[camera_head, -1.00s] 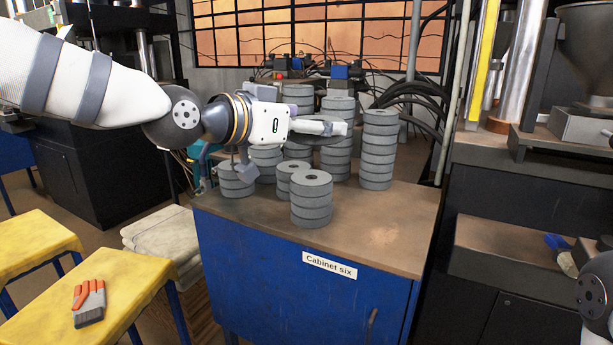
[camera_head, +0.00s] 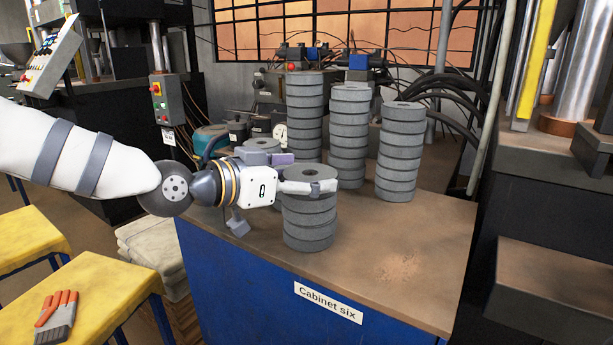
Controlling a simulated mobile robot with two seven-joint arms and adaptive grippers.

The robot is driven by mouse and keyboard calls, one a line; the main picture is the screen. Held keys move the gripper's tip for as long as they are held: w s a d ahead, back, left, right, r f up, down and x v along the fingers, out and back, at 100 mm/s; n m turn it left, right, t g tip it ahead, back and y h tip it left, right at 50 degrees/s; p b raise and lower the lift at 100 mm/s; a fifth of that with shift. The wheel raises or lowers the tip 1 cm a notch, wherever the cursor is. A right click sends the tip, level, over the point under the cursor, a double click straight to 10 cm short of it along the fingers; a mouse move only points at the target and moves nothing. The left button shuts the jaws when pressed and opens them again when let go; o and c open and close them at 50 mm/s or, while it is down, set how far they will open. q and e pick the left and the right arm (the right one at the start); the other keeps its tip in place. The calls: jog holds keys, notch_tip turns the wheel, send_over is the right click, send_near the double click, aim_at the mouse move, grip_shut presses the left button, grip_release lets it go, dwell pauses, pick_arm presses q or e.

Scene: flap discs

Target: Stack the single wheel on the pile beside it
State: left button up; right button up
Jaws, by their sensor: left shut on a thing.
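My left gripper (camera_head: 309,187) reaches in from the left and is shut on a grey wheel (camera_head: 306,172). It holds the wheel level over the front pile (camera_head: 308,226), a short stack of grey wheels on the cabinet top. The held wheel looks lined up with the pile. The finger covers the seam between them, so I cannot tell whether they touch. Part of another grey wheel or pile (camera_head: 262,145) shows behind my gripper, mostly hidden. My right gripper is out of view.
Taller wheel piles stand behind: one at the back left (camera_head: 304,110), one in the middle (camera_head: 348,135), one at the right (camera_head: 401,150). The blue cabinet's brown top (camera_head: 410,255) is clear at the front right. A yellow stool (camera_head: 90,310) with a glove stands at the left.

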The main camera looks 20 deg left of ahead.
pick_arm(q)
jog(key=shift+w+a+r, duration=0.15)
jog(key=shift+w, duration=0.05)
jog(key=o, duration=1.5)
jog(key=shift+w+f, duration=0.15)
jog(key=shift+f, duration=0.05)
jog(key=shift+o, duration=1.1)
jog(key=shift+r, duration=0.1)
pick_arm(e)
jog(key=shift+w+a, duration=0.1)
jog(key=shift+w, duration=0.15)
pick_arm(q)
jog(key=shift+r, duration=0.15)
